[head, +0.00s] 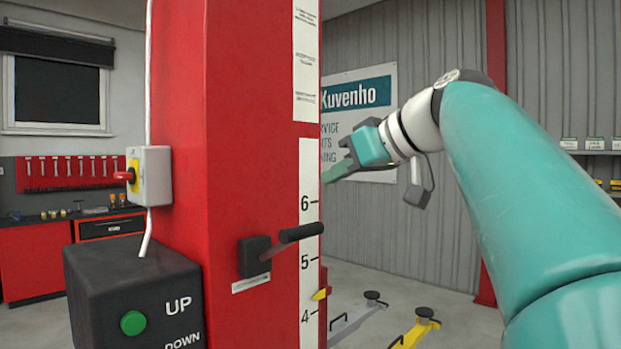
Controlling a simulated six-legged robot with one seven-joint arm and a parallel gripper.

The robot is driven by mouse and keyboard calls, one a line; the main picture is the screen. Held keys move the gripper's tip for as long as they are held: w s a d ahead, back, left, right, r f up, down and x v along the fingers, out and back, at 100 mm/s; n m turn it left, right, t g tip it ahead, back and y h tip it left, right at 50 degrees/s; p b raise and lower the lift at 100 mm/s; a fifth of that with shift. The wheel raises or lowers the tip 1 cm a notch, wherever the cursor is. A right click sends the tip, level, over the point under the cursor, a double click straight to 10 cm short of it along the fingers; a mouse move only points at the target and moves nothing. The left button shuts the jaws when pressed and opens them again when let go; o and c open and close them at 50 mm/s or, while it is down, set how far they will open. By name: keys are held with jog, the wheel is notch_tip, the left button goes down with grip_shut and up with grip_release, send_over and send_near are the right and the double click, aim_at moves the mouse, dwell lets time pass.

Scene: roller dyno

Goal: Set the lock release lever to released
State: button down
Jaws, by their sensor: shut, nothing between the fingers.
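The lock release lever (301,233) has a black cylindrical grip on a short arm. It comes out of a black block (254,256) on the red lift column (235,120) and points right and slightly up. A small label below the block is too small to read. My gripper (329,173) is at the end of my teal arm, above and to the right of the lever, apart from it. Its fingers point left toward the column's right edge. They are shut and empty, and their tips show small.
A black control box (133,300) with a green button and UP and DOWN marks stands at the lower left. A grey switch box (150,176) with a red knob is above it. A yellow lift arm (415,333) lies low at the right. The space right of the lever looks clear.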

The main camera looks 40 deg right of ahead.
send_over(307, 231)
notch_tip(307, 231, down, 3)
jog(key=shift+s+f+t, duration=0.35)
jog(key=shift+s+f, duration=0.1)
jog(key=shift+f, duration=0.65)
jog(key=shift+s+f+t, duration=0.3)
jog(key=shift+s+f, duration=0.1)
jog(key=shift+f, duration=0.7)
jog(key=shift+s+f+t, duration=0.35)
jog(key=shift+s+f, duration=0.1)
jog(key=shift+f, duration=0.65)
notch_tip(307, 231, down, 13)
jog(key=s+t, duration=0.2)
jog(key=shift+r, duration=0.2)
jog(key=shift+w+f, duration=0.1)
